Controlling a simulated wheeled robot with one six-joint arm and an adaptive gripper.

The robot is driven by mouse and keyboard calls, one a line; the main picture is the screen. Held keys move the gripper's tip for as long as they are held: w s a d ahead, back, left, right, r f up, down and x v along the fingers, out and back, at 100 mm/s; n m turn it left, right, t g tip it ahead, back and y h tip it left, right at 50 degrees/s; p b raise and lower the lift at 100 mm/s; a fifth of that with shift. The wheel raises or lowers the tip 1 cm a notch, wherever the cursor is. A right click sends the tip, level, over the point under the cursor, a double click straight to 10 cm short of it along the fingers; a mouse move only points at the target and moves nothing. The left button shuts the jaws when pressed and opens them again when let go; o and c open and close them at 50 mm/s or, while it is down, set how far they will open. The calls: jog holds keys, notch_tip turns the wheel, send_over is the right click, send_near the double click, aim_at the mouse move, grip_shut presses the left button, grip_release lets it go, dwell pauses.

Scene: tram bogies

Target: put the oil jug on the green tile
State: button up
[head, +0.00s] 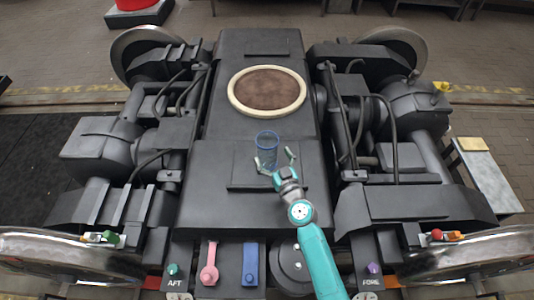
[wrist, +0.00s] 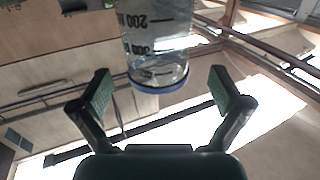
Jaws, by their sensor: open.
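The oil jug (head: 267,146) is clear with a blue rim and stands on the dark middle frame of the bogie in the head view. In the wrist view the jug (wrist: 155,35) shows graduation marks, with its blue rim low in the picture. My gripper (head: 275,161) is open, its fingers spread at the near side of the jug. In the wrist view my gripper (wrist: 161,92) shows its two pads apart, with the jug's rim between and beyond them; contact cannot be told. I see no green tile in either view.
A round brown disc with a cream rim (head: 267,91) lies behind the jug. Pink (head: 209,264) and blue (head: 250,265) items lie at the front edge. Hoses and dark machinery flank the frame. A bench with a yellow block (head: 472,144) stands at the right.

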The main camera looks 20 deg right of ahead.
aim_at(263, 136)
jog(key=shift+w+r, duration=0.2)
jog(key=shift+w, duration=2.35)
jog(key=c, duration=1.7)
jog(key=shift+r, duration=0.2)
